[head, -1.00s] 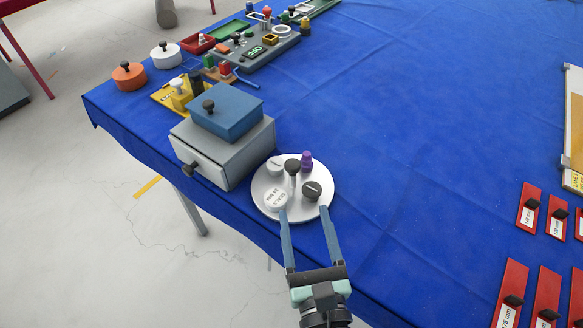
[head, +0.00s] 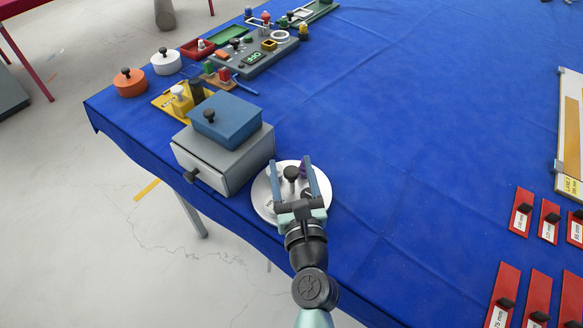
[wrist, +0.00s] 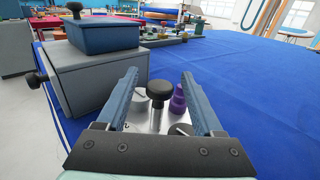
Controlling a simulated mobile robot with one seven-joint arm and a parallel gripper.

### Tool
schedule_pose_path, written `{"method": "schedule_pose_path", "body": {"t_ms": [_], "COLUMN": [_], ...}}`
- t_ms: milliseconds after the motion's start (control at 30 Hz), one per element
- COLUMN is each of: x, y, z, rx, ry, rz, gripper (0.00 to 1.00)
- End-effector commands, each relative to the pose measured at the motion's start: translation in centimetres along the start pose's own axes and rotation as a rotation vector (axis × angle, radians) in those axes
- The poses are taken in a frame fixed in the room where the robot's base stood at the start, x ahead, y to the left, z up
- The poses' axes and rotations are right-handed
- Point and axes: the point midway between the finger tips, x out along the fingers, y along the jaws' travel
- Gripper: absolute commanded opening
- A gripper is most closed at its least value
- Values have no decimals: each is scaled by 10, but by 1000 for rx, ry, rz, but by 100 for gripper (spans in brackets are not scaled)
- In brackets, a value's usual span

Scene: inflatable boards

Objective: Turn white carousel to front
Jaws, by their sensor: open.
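The white carousel (head: 262,205) is a round disc on the blue table, right of the grey drawer box. A dark knob on a post (head: 291,173) rises from its middle. A purple piece (wrist: 178,100) and a white-topped round piece (wrist: 139,101) stand on it beyond the post, and a dark-topped piece (wrist: 181,129) sits at its near right. My gripper (head: 307,164) is over the carousel, open, with its blue fingers on either side of the central knob. I cannot tell whether a finger touches anything. My gripper hides the carousel's near part in the head view.
A grey box with a drawer (head: 243,156) and a blue lidded box (head: 240,118) on top stand close to the left. The table edge is near in front. Red labelled holders (head: 521,213) lie at the right. The blue cloth between is clear.

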Motion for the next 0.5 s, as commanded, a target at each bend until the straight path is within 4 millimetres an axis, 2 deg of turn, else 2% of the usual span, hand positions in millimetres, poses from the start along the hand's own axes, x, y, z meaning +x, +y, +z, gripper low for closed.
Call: {"method": "schedule_pose_path", "body": {"t_ms": [200, 500], "x": [0, 0], "y": [0, 0], "z": [0, 0], "rx": [0, -1], "ry": [0, 0], "rz": [0, 0], "gripper": [67, 13]}}
